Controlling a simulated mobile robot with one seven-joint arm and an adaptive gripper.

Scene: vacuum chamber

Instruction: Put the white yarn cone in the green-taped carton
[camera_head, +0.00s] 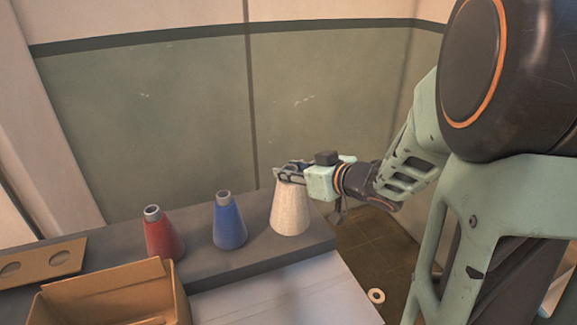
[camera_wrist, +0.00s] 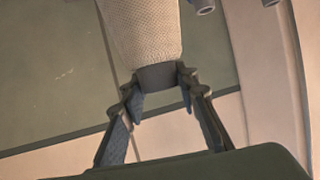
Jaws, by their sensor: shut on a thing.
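The white yarn cone (camera_head: 290,212) stands upright at the right end of the grey shelf in the head view. My gripper (camera_head: 287,174) reaches it from the right and is shut on its narrow top. In the wrist view the white cone (camera_wrist: 145,35) shows its woven surface, and my gripper's fingers (camera_wrist: 158,85) close on both sides of its grey tip. A cardboard carton (camera_head: 105,298) is at the lower left of the head view, cut off by the frame edge. No green tape shows on its visible part.
A blue cone (camera_head: 229,222) and a red cone (camera_head: 162,235) stand left of the white one on the shelf (camera_head: 205,270). A board with holes (camera_head: 42,262) lies at far left. A pale surface (camera_head: 290,295) in front is clear. A small ring (camera_head: 376,296) lies on the floor.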

